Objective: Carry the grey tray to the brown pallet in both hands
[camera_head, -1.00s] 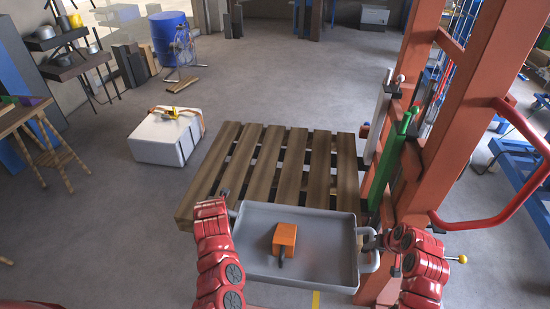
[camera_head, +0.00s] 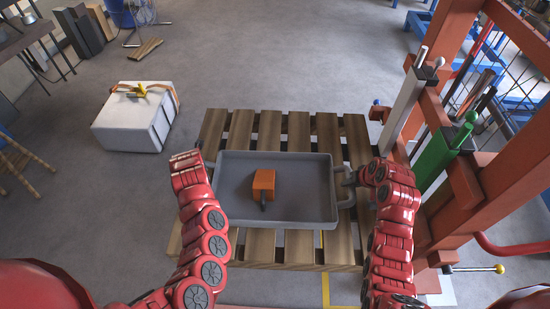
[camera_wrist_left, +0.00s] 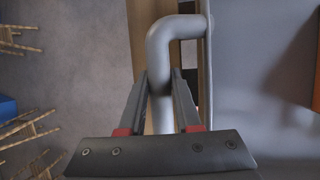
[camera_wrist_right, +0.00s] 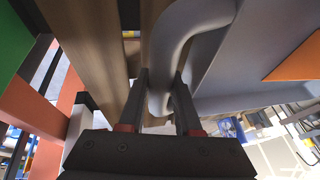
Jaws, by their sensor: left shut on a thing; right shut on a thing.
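The grey tray (camera_head: 300,208) is over the brown pallet (camera_head: 260,250) in the head view, with pallet slats showing behind and in front of it. An orange block with a dark stub (camera_head: 263,184) lies in the tray. My left gripper (camera_wrist_left: 160,85) is shut on the tray's left handle (camera_wrist_left: 163,60). My right gripper (camera_head: 350,181) is shut on the right handle, which also shows in the right wrist view (camera_wrist_right: 168,60). I cannot tell whether the tray's underside touches the slats. My left fingertips are hidden in the head view.
A white box (camera_head: 135,118) with an orange strap stands on the floor left of the pallet. An orange-red frame (camera_head: 510,170) with a green post (camera_head: 440,155) rises close to my right arm. The floor behind the pallet is mostly clear.

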